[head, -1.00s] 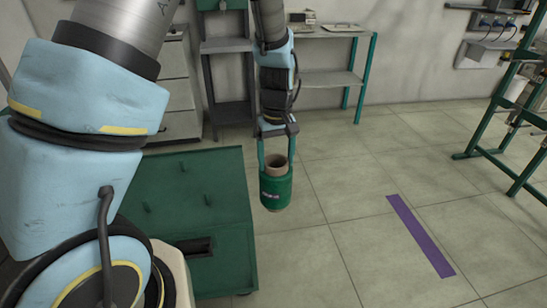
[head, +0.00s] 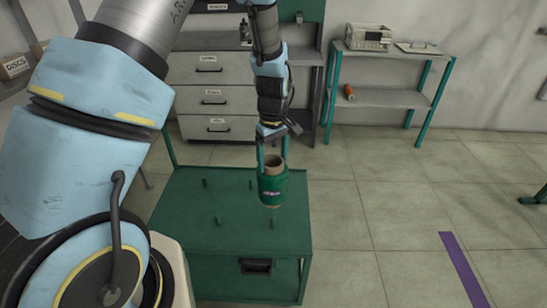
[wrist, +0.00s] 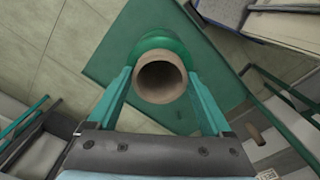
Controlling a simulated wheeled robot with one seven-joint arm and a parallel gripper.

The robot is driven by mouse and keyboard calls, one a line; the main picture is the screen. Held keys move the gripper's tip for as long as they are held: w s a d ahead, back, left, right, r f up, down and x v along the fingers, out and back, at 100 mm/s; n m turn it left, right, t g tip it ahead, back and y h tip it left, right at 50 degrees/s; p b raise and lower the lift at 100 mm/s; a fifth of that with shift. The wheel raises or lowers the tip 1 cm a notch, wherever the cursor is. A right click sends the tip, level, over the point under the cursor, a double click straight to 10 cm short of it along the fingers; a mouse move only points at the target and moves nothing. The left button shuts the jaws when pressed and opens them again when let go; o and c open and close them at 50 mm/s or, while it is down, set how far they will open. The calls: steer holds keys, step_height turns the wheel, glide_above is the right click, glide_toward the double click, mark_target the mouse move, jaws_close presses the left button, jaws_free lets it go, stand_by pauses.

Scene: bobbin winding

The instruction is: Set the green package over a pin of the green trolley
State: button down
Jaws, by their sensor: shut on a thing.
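The green package (head: 272,190) is a spool with a brown hollow core, hanging upright in my gripper (head: 272,160). The gripper is shut on it. In the wrist view the package (wrist: 160,50) sits between the two green fingers (wrist: 160,92), and its round core opening faces the camera. The green trolley (head: 190,222) stands below, its flat top bearing several short upright pins, such as one pin (head: 219,221). In the head view the package appears over the right part of the trolley top, near its edge. Its height above the top is hard to tell.
A grey drawer cabinet (head: 212,96) stands behind the trolley. A green-legged shelf (head: 388,97) at the back holds a device (head: 368,37) and an orange spool (head: 349,92). A purple floor strip (head: 467,268) lies at right. The floor right of the trolley is clear.

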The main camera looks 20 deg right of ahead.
step_height(320, 180, down, 12)
steer(key=b, duration=0.8)
steer(key=shift+f, duration=0.2)
stand_by(0.6)
steer(key=shift+f, duration=0.1)
step_height(320, 180, down, 2)
steer(key=shift+f+b, duration=0.1)
steer(key=shift+b, duration=0.75)
jaws_free()
